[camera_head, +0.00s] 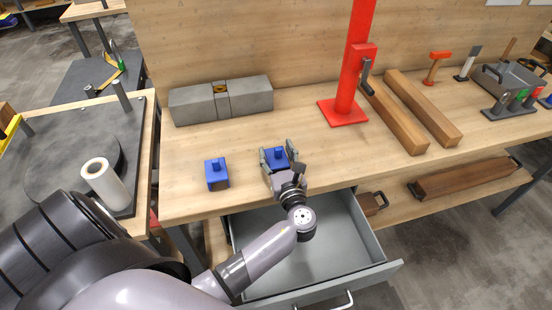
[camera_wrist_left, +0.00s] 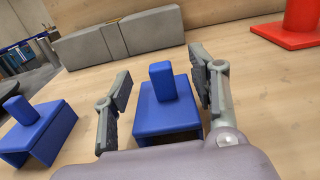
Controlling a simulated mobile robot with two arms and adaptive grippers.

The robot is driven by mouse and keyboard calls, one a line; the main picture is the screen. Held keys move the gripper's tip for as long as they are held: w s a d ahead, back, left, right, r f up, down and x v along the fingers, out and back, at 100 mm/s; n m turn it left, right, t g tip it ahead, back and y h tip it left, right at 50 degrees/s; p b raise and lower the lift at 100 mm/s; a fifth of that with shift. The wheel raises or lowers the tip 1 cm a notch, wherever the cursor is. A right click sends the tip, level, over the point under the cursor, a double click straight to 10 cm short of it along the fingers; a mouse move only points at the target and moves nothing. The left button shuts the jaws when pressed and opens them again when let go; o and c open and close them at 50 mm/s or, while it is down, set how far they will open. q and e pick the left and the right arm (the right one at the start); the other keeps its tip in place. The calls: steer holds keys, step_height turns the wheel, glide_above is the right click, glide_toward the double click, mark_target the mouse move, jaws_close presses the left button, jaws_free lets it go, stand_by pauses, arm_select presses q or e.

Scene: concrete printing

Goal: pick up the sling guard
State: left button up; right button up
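Two blue sling guards with a small upright knob on top stand on the wooden workbench. One sling guard (camera_head: 277,154) is between the fingers of my left gripper (camera_head: 279,158); it also shows in the left wrist view (camera_wrist_left: 166,112). The fingers stand on either side of it, with a visible gap at the left finger, so the gripper looks open around it. The other sling guard (camera_head: 216,174) stands apart to the left and also shows in the left wrist view (camera_wrist_left: 38,130). My right gripper is not in view.
A grey concrete block (camera_head: 190,104) with a clamp-like middle piece lies behind. A red post (camera_head: 345,108) and wooden beams (camera_head: 425,112) stand to the right. An open, empty grey drawer (camera_head: 320,250) juts out below the bench (camera_head: 240,140) front edge.

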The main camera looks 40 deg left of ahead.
arm_select(q)
jaws_close()
stand_by(0.5)
